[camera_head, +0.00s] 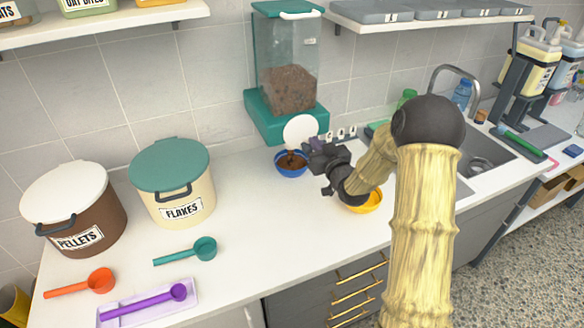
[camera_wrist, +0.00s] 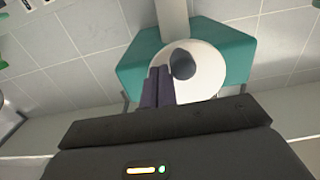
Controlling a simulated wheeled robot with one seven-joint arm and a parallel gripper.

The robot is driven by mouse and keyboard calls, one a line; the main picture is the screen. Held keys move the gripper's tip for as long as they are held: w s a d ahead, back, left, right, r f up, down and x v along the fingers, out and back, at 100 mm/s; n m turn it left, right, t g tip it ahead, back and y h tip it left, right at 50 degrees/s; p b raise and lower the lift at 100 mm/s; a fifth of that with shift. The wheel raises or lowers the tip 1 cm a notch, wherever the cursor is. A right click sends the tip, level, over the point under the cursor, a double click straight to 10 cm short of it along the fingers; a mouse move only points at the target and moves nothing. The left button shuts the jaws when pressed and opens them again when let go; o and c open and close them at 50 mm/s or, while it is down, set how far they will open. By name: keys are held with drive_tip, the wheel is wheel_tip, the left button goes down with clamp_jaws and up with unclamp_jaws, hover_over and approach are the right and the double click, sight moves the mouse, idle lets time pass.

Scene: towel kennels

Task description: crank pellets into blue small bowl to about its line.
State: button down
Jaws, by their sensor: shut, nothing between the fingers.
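The pellet dispenser (camera_head: 289,75) has a teal top and base and a clear hopper partly filled with brown pellets. A white crank disc (camera_head: 300,130) sits at its front; in the wrist view the disc (camera_wrist: 205,75) shows a dark round knob (camera_wrist: 182,64). The small blue bowl (camera_head: 291,172) stands below the disc, with brown pellets in it; its line cannot be made out. My gripper (camera_head: 312,150) is shut and empty, in front of the disc. In the wrist view its fingers (camera_wrist: 157,88) are together just beside the knob; contact cannot be told.
A yellow bowl (camera_head: 366,203) sits partly behind my arm. The pellets bin (camera_head: 75,210), flakes bin (camera_head: 171,185) and teal scoop (camera_head: 190,252) stand left on the counter. A sink (camera_head: 478,165) is right. The counter's middle is clear.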

sight(311, 151)
drive_tip(key=shift+s+a+f+b, duration=0.15)
drive_tip(key=shift+a+f+b, duration=0.3)
drive_tip(key=shift+b, duration=0.25)
drive_tip(key=shift+s+a+f+b, duration=0.1)
drive_tip(key=shift+a+f+b, duration=0.1)
drive_tip(key=shift+a+b, duration=0.25)
drive_tip(key=shift+s+a+f+b, duration=0.15)
drive_tip(key=shift+a+b, duration=0.15)
drive_tip(key=shift+b, duration=0.2)
drive_tip(key=shift+s+d, duration=0.45)
drive_tip(key=shift+s, duration=0.25)
